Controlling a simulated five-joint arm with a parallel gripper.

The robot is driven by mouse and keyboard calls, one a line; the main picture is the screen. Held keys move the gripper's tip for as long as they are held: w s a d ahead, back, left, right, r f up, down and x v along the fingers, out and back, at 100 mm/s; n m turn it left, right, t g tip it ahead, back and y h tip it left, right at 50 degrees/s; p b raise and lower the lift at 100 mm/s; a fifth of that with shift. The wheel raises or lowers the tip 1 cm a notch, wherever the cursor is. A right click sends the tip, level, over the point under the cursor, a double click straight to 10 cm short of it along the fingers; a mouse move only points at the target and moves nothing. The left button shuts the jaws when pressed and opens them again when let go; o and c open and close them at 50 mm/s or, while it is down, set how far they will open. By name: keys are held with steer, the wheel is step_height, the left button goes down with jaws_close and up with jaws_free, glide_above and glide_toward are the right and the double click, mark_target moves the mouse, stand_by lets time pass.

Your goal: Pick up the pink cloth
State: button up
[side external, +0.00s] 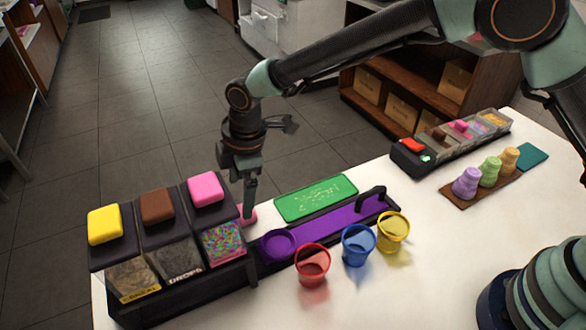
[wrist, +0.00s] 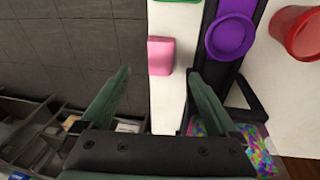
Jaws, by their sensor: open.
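The pink cloth (wrist: 160,57) is a small, soft-edged block shape on the white table, near the table's edge. It lies just ahead of and between the fingertips of my gripper (wrist: 160,76), which is open and empty. In the side external view the cloth (side external: 249,217) shows as a small pink patch beside the dispenser, partly hidden by my gripper (side external: 249,206). The gripper points down there, with its fingers close above or beside the cloth; I cannot tell whether they touch it.
A topping dispenser with yellow, brown and pink lids (side external: 206,188) stands left of my gripper. A purple tray (side external: 325,229) with a purple bowl (side external: 278,245) is to the right, near a green mat (side external: 316,198). Red (side external: 312,268), blue (side external: 358,247) and yellow (side external: 393,234) cups stand in front.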

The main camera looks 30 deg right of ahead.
mark_target(239, 207)
steer(key=shift+w+a+f, duration=0.1)
steer(key=shift+w+f, duration=0.05)
steer(key=shift+f, duration=0.9)
steer(key=shift+w+a+f, duration=0.1)
steer(key=shift+w+f, duration=0.05)
steer(key=shift+f, duration=0.85)
steer(key=shift+w+a+f, duration=0.1)
steer(key=shift+w+f, duration=0.05)
steer(key=shift+f, duration=0.9)
steer(key=c, duration=1.4)
steer(key=shift+r, duration=0.15)
steer(key=shift+c, duration=0.2)
step_height(239, 207, up, 20)
steer(key=shift+f, duration=0.1)
